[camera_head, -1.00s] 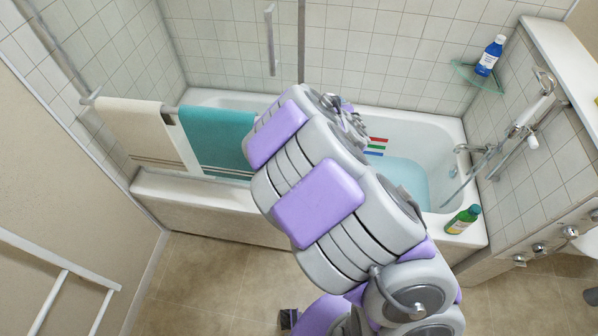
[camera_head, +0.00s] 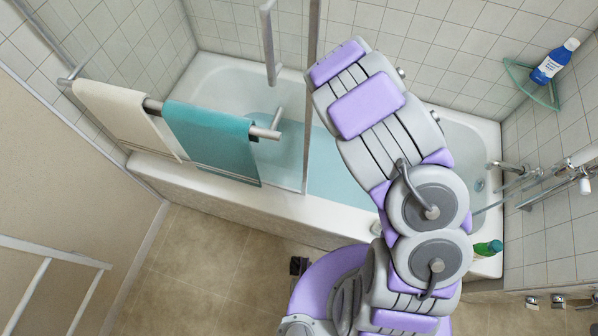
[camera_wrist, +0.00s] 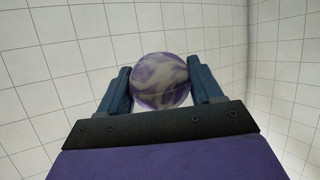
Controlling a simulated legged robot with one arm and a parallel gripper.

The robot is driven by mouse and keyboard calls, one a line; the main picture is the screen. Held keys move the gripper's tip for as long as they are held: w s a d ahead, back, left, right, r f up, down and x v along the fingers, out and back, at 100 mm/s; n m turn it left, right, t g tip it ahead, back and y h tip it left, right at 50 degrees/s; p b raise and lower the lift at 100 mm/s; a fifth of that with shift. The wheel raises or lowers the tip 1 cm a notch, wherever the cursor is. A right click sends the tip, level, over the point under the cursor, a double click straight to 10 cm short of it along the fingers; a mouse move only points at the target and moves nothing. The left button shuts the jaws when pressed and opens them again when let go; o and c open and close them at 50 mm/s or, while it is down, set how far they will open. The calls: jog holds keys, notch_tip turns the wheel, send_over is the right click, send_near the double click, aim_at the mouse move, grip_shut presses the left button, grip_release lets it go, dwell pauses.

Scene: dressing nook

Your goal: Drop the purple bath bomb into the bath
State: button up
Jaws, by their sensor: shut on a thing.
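In the wrist view, the purple bath bomb (camera_wrist: 160,80) is a ball with purple and whitish swirls. My gripper (camera_wrist: 160,88) is shut on it, one dark finger on each side. Behind the ball only tiled wall shows in that view. In the head view, the bath (camera_head: 338,180) is a long white tub with pale blue water in it. My arm reaches up over the tub and hides part of it. The gripper and the ball are hidden behind my arm in the head view.
A glass screen with a metal post (camera_head: 308,110) stands on the tub's front edge. A teal towel (camera_head: 212,138) and a cream towel (camera_head: 120,115) hang on a rail. A green bottle (camera_head: 487,248) is on the rim at right. A blue bottle (camera_head: 552,64) stands on a corner shelf.

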jog(key=w+a+f+n+g+y+b, duration=0.25)
jog(key=w+f+n+y, duration=0.2)
jog(key=f, duration=0.85)
jog(key=d+f+b, duration=0.1)
jog(key=d+f, duration=0.3)
jog(key=f, duration=0.4)
jog(key=s+d+f+n+b, duration=0.1)
jog(key=d+f, duration=0.3)
jog(key=f, duration=0.4)
jog(key=d+f+g+y+b, duration=0.1)
jog(key=d+f, duration=0.4)
jog(key=f, duration=0.3)
jog(key=shift+s+f, duration=0.2)
jog(key=shift+f, duration=0.1)
jog(key=o, duration=1.2)
jog(key=shift+d, duration=0.15)
